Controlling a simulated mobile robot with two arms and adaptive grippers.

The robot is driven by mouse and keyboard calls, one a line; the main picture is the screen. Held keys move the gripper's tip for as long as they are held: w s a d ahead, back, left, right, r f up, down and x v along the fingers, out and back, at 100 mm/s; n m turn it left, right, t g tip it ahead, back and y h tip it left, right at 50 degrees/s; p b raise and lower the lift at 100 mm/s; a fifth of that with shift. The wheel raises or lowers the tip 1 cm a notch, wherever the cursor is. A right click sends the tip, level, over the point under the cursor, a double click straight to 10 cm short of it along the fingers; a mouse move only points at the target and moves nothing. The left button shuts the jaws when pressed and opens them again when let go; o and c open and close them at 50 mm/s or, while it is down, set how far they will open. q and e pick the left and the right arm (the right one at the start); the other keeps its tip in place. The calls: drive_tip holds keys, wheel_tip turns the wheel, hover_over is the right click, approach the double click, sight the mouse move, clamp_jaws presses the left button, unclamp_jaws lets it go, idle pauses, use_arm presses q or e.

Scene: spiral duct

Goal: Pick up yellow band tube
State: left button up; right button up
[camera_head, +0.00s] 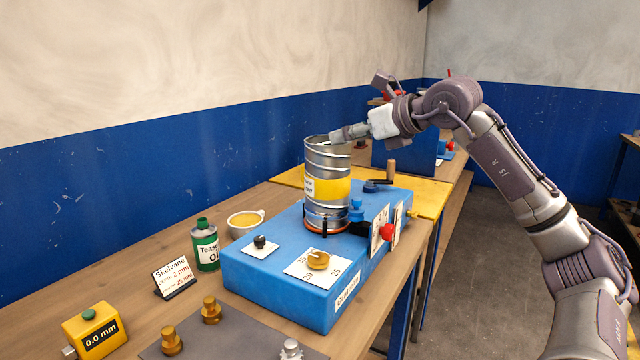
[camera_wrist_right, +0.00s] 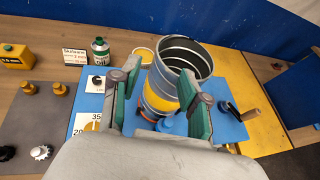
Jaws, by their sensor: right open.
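The yellow band tube (camera_head: 327,165) is a grey metal spiral duct with a yellow label band, standing upright on the blue machine (camera_head: 262,281). In the right wrist view the tube (camera_wrist_right: 158,83) has its open top facing the camera. My right gripper (camera_head: 335,135) is at the tube's top rim in the head view, coming from the right. In the right wrist view my right gripper (camera_wrist_right: 160,80) is open, its green-padded fingers apart with the tube showing between and beyond them. I cannot tell whether a finger touches it. My left gripper is not in view.
A green oil can (camera_head: 205,249), a cup of yellow liquid (camera_head: 245,222) and a sign card (camera_head: 174,277) stand left of the machine. A yellow gauge block (camera_head: 95,327) is at the front left. A crank handle (camera_head: 391,172) and red knob (camera_head: 387,232) are right of the tube.

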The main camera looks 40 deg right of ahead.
sight(307, 146)
drive_tip(key=p+x, duration=0.4)
drive_tip(key=x, duration=0.2)
drive_tip(key=shift+w, duration=0.45)
drive_tip(key=p+x, duration=0.3)
drive_tip(key=x, duration=0.1)
drive_tip(key=shift+w, duration=0.15)
drive_tip(key=shift+w+f, duration=0.2)
drive_tip(key=shift+w, duration=0.05)
drive_tip(key=shift+s, duration=0.1)
drive_tip(key=shift+c, duration=0.6)
clamp_jaws()
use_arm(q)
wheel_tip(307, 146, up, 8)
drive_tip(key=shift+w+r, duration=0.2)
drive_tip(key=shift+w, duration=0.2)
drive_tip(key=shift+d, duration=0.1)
use_arm(e)
drive_tip(key=shift+r, duration=0.1)
